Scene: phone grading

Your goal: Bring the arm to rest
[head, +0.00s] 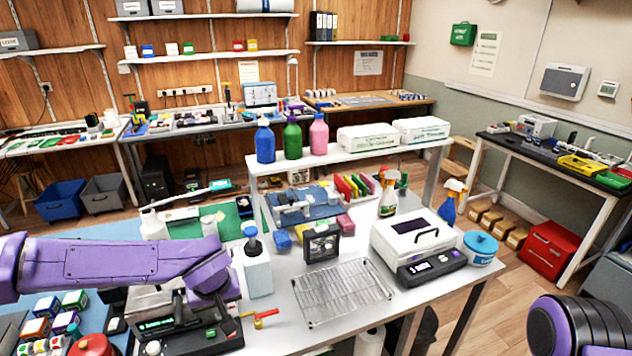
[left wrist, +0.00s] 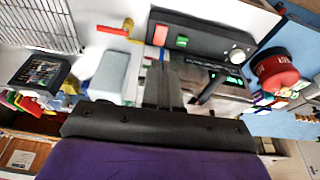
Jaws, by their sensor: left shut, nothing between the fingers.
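My left arm, purple, comes in from the left in the head view. It bends down at the wrist over the left part of the white worktable (head: 292,330). My left gripper (left wrist: 161,68) shows in the left wrist view with its two dark fingers together and nothing between them. The fingers point toward a black device (left wrist: 200,42) with a red button, a green button and a knob. I cannot tell whether the fingertips touch anything. In the head view the wrist partly hides the device. My right arm shows only as a purple and black joint at the lower right; its gripper is out of view.
A white pump bottle (head: 257,267) stands close right of my left wrist. A red and yellow valve-like piece (head: 258,319) lies nearby. Further right are a wire rack (head: 342,291), a black framed box (head: 321,243) and a white case (head: 414,238). A red-topped container (left wrist: 275,72) stands beside the device.

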